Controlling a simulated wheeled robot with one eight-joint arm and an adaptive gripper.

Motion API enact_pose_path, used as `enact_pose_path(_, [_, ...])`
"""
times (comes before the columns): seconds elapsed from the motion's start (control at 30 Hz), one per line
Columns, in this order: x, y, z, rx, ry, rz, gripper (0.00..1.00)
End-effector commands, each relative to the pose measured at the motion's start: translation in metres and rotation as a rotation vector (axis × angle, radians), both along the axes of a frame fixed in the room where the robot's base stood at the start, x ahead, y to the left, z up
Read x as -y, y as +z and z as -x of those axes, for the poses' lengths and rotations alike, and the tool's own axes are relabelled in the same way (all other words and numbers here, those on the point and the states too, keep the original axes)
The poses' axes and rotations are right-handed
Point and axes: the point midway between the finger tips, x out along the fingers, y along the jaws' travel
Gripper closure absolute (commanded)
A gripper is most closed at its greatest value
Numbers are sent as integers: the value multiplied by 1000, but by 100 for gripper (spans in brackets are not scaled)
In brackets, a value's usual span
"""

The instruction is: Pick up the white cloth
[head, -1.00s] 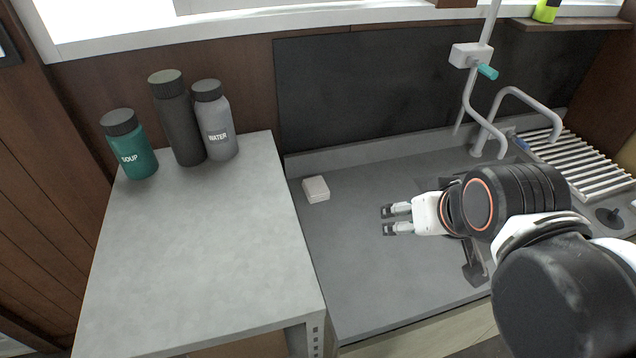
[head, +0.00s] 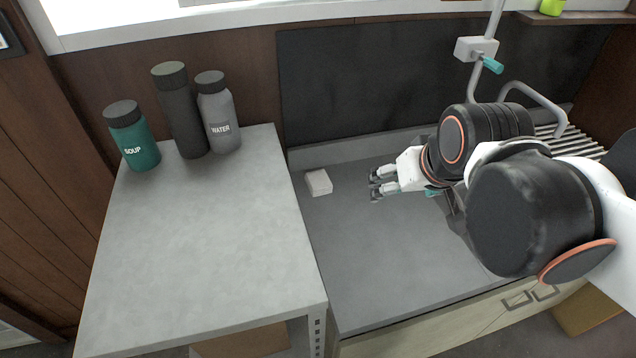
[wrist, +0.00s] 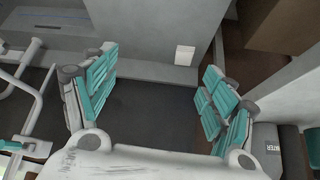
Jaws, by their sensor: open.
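The white cloth (head: 318,182) is a small folded square lying flat on the dark grey counter, near its left edge and the back. In the wrist view the white cloth (wrist: 185,55) lies beyond the fingers, a little right of centre. My gripper (head: 375,184) is open and empty, to the right of the cloth in the head view and apart from it. In the wrist view my gripper (wrist: 158,88) shows teal pads spread wide with nothing between them.
A lighter grey table (head: 205,250) stands left of the counter (head: 375,270). It carries a green soup bottle (head: 136,148), a black bottle (head: 180,115) and a grey water bottle (head: 219,115). A tap (head: 540,100) and slatted rack stand at the right. The counter front is clear.

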Motion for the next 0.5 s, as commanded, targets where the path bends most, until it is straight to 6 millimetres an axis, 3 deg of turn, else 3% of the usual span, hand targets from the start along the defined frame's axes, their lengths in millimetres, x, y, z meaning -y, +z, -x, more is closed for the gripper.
enact_pose_path(0.27, [-20, -5, -60, -42, 48, 3, 22])
enact_pose_path(0.5, [-40, -23, -110, -79, 88, 9, 22])
